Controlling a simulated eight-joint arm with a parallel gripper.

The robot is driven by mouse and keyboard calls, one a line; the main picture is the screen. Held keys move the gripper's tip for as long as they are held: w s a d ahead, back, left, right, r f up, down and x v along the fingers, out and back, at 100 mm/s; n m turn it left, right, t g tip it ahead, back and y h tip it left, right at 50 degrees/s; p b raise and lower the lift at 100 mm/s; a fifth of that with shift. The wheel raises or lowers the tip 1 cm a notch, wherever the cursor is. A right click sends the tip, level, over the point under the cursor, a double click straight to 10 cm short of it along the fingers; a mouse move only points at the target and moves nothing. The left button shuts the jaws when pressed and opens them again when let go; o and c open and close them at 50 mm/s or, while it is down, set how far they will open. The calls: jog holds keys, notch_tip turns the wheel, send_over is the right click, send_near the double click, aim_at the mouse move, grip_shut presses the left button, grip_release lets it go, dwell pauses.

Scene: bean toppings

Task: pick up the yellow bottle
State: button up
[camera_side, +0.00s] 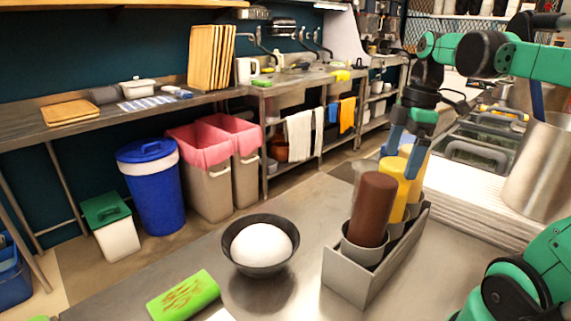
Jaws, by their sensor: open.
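The yellow bottle (393,184) stands in a grey metal holder (342,272) at the right of the steel table. A brown bottle (371,210) stands in front of it in the same holder and hides part of it. Another yellow-orange shape (412,160) shows just behind, between the fingers; I cannot tell whether it is a separate bottle. My gripper (405,150) points down from above at the bottle tops, its blue fingers apart. I cannot tell whether the fingers touch a bottle.
A dark bowl (235,262) with a white round mass sits left of the holder. A green packet (183,296) lies at the front left. A large steel pot (540,170) stands at the right. The table between bowl and holder is clear.

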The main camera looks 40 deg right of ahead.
jog(key=shift+w+a+f, duration=0.1)
jog(key=shift+f, duration=1)
jog(key=shift+w+a+f, duration=0.1)
jog(key=shift+f, duration=0.95)
jog(key=c, duration=0.6)
